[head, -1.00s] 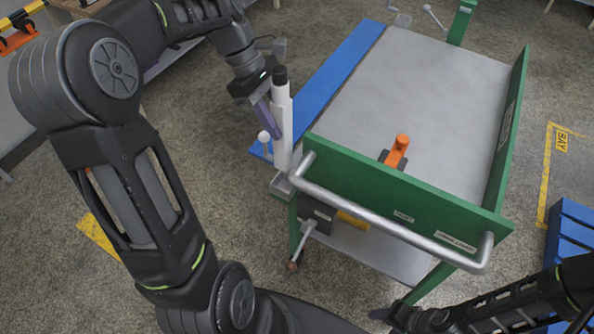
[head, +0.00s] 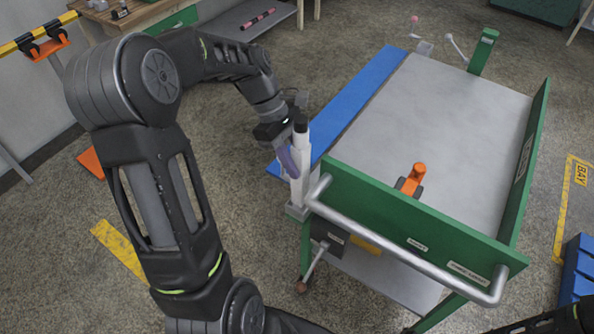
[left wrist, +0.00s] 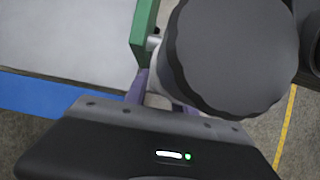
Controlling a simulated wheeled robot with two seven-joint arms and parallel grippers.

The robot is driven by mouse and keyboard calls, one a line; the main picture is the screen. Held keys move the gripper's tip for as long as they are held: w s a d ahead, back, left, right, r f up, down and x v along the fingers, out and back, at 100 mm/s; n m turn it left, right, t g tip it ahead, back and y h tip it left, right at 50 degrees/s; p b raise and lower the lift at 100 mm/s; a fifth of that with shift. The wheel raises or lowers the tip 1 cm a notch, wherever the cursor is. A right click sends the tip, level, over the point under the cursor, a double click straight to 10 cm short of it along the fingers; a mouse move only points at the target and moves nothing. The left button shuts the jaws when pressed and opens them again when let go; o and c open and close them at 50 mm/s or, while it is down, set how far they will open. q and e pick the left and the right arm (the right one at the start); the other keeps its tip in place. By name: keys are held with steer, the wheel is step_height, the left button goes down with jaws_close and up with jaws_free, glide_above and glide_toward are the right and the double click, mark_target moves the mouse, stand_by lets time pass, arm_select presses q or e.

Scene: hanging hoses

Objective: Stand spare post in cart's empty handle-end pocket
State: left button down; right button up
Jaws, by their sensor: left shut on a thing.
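The spare post (head: 302,158), white with a black cap, stands about upright at the cart's near-left corner. My left gripper (head: 291,160) is shut on it with purple fingers from the left. Its lower end meets the grey corner pocket (head: 297,211) beside the handle (head: 410,252); I cannot tell how deep it sits. In the left wrist view the black cap (left wrist: 232,55) fills the upper right and hides most of the post and the pocket. The cart (head: 440,120) has a grey deck and green side boards. My right gripper does not show.
An orange clamp-like part (head: 414,178) is on the deck near the handle-end board. A blue strip (head: 360,95) runs along the cart's left side. A green post (head: 484,52) stands at a far corner. A blue crate (head: 578,270) is at right. Floor left of the cart is open.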

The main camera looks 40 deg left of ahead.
arm_select(q)
steer(key=shift+f+p, duration=0.3)
steer(key=shift+f, duration=1.55)
steer(key=shift+f, duration=0.15)
steer(key=c, duration=1)
jaws_free()
steer(key=shift+c, duration=0.2)
steer(key=v, duration=1.2)
steer(key=shift+r+b, duration=0.2)
steer(key=shift+b, duration=0.15)
steer(key=shift+s+f, duration=0.1)
steer(key=shift+s, duration=0.05)
